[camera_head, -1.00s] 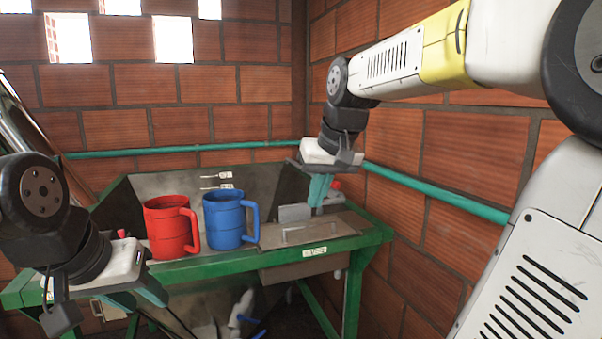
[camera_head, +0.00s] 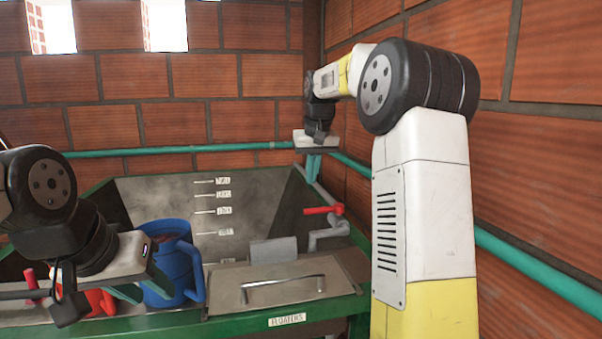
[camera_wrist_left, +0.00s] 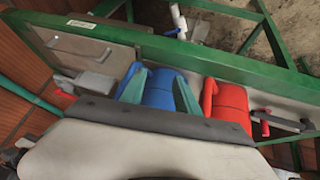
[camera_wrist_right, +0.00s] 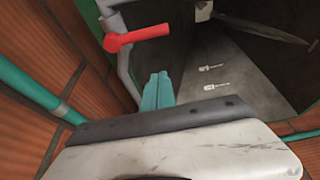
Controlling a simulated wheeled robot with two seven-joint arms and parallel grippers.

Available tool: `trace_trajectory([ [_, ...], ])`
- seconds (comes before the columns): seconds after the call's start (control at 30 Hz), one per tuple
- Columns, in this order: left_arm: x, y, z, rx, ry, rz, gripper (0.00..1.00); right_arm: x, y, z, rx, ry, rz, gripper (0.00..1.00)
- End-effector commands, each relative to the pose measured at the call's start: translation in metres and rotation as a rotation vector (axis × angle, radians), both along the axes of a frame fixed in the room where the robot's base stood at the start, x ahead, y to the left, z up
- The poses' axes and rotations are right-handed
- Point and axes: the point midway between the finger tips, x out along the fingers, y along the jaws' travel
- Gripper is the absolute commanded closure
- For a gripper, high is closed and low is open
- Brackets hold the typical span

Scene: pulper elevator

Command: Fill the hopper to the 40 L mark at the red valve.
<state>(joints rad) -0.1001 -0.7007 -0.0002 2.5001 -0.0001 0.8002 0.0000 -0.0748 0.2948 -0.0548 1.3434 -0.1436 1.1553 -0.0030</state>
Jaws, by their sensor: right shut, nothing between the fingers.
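The hopper (camera_head: 150,195) is a grey metal bin with several level marks (camera_head: 223,208) on its back wall; their text is too small to read surely. The red valve lever (camera_head: 322,210) sits on a grey pipe at the hopper's right; it also shows in the right wrist view (camera_wrist_right: 135,38). My right gripper (camera_head: 312,168) is shut and empty, above and behind the lever, apart from it; its closed teal fingers show in its wrist view (camera_wrist_right: 156,90).
The green frame (camera_head: 230,327) edges the hopper. A teal pipe (camera_head: 180,150) runs along the brick walls. My right arm fills the right side.

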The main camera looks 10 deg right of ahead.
Motion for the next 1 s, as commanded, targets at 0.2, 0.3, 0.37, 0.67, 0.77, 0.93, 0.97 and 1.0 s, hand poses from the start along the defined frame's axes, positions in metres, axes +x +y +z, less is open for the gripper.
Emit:
trace_trajectory([
  [0.2,0.000,0.000,0.000,0.000,0.000,0.000,0.62,0.016,0.000,-0.048,0.000,0.005,-0.001,1.00],
  [0.3,0.000,0.000,0.000,0.000,0.000,0.000,0.62,0.023,0.000,-0.066,0.000,0.004,-0.001,1.00],
  [0.37,0.000,0.000,0.000,0.000,0.001,0.000,0.62,0.010,0.000,-0.063,0.000,-0.001,-0.001,1.00],
  [0.67,0.000,0.000,0.000,0.000,0.001,0.000,0.62,-0.016,-0.001,-0.068,0.000,-0.001,0.000,1.00],
  [0.77,0.000,0.000,0.000,0.000,0.000,0.000,0.62,-0.017,-0.001,-0.069,0.000,0.000,0.000,1.00],
  [0.93,0.000,0.000,0.000,0.000,0.000,0.000,0.62,-0.017,-0.001,-0.069,0.000,0.000,0.000,1.00],
  [0.97,0.000,0.000,0.000,0.000,0.000,0.000,0.62,-0.017,-0.001,-0.069,0.000,0.000,0.000,1.00],
  [1.0,0.000,0.000,0.000,0.000,0.000,0.000,0.62,-0.017,-0.001,-0.069,0.000,0.000,0.000,1.00],
])
